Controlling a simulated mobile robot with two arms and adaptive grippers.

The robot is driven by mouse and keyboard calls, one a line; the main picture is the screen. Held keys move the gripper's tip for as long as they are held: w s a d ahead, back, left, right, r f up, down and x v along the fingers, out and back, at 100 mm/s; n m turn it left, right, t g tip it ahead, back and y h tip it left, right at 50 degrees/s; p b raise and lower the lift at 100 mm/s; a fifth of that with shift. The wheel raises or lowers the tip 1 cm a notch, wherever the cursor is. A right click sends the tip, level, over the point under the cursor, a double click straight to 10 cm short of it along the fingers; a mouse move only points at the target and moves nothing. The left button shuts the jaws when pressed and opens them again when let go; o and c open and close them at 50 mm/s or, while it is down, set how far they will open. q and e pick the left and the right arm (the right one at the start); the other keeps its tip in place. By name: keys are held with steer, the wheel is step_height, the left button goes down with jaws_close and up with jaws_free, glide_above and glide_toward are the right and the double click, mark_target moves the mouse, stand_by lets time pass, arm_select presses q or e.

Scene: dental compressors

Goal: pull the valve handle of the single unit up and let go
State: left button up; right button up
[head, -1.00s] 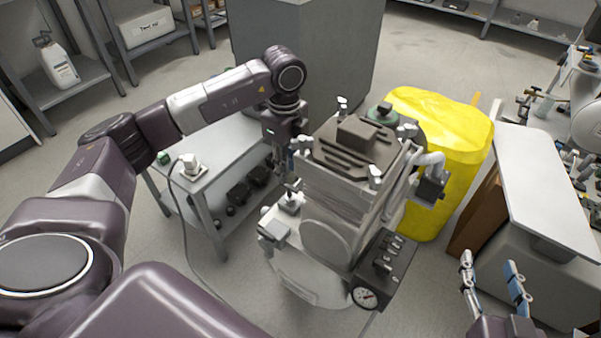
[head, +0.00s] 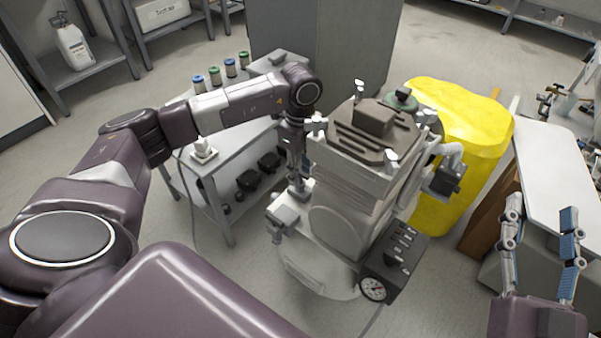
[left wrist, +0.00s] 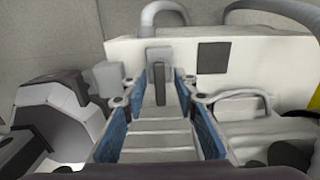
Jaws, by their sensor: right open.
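The single unit, a white and grey compressor (head: 345,235) with a dark ribbed top, stands in the middle of the head view. My left gripper (head: 297,187) reaches down at its left side; its fingers are small and partly hidden there. In the left wrist view the left gripper (left wrist: 160,95) has its blue-padded fingers apart. A grey upright lever, apparently the valve handle (left wrist: 159,56), shows between the fingertips with gaps on both sides. I cannot tell how deep it sits between them. My right gripper (head: 541,210) is open and empty at the lower right.
A pressure gauge (head: 374,289) and dark control box (head: 399,258) are on the unit's front. A grey cart (head: 225,170) stands left, with several small jars at its back. A white-topped table (head: 560,170) is near my right gripper.

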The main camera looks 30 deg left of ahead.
arm_select(q)
steer(key=shift+c, duration=0.4)
jaws_close()
steer(key=shift+w+r+p, duration=0.1)
steer(key=shift+r+p, duration=0.7)
steer(key=shift+p, duration=0.35)
arm_select(e)
step_height(320, 180, down, 12)
steer(key=d+g+h, duration=0.1)
steer(key=g, duration=0.5)
steer(key=shift+d+r+h, duration=0.15)
steer(key=shift+d+h, duration=0.1)
steer(key=shift+h, duration=0.15)
arm_select(q)
jaws_free()
steer(key=shift+r, duration=0.15)
steer(key=shift+o, duration=0.4)
arm_select(e)
steer(key=shift+r, duration=0.1)
